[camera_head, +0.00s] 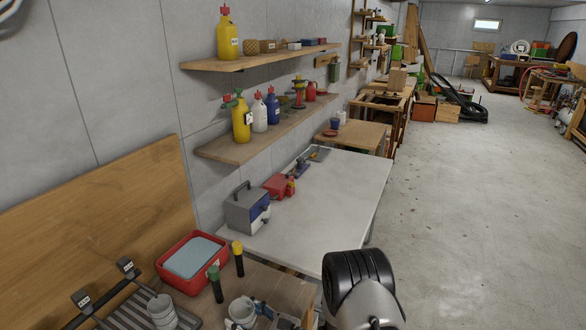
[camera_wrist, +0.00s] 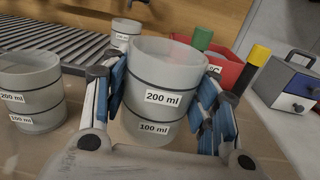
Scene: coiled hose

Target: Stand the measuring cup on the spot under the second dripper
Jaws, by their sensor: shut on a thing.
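My gripper (camera_wrist: 163,112) is shut on a clear grey measuring cup (camera_wrist: 160,112) with dark bands and "200 ml" and "100 ml" labels. The cup is close to upright between the blue finger pads; it also shows in the head view (camera_head: 240,311). I cannot tell whether its base touches the bench. Two labelled dripper heads, one nearer (camera_head: 82,298) and one farther (camera_head: 125,266), sit on a dark rail in the head view. A ribbed grey tray (camera_head: 125,312) lies under them. The spots under the drippers cannot be made out.
A similar cup (camera_wrist: 28,92) stands left of my gripper, and another (camera_wrist: 124,34) behind. A drawer box (camera_head: 247,208) is farther off.

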